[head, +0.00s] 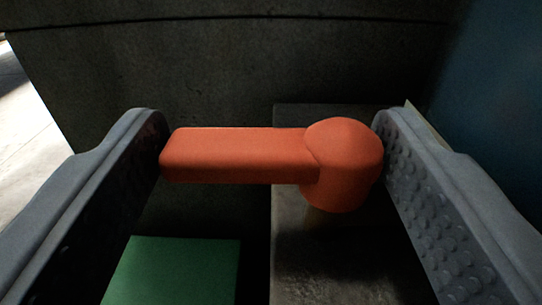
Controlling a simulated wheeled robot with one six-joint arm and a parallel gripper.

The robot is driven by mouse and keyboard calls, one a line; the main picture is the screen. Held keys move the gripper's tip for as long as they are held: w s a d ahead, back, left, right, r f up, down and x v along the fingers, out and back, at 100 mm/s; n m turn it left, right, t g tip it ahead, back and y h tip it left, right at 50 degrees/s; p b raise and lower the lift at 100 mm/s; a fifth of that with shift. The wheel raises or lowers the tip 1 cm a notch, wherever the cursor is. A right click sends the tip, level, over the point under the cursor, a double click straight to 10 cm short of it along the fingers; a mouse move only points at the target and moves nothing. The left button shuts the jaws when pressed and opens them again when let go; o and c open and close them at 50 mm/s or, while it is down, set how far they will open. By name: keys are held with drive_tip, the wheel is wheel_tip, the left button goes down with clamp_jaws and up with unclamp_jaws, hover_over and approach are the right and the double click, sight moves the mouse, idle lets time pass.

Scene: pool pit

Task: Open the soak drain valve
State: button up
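The orange valve handle (240,155) lies level across the middle of the head view. Its lever arm points left from a rounded hub (342,165) at its right end. A short brownish stem (322,217) shows under the hub. My gripper (270,130) is open wide, with one grey finger on each side of the handle. The left finger is at the lever's free end and the right finger is beside the hub. Both look very close to the handle; I cannot tell whether they touch it.
A grey block or ledge (330,265) is below the hub. A green flat-topped box (180,268) is at the lower left. A dark concrete wall (230,60) stands close behind. A dark blue surface (490,100) is at the right, and a bright floor (25,125) at the far left.

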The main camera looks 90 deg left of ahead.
drive_tip(key=o, duration=0.3)
idle(0.4)
drive_tip(key=shift+t, duration=0.4)
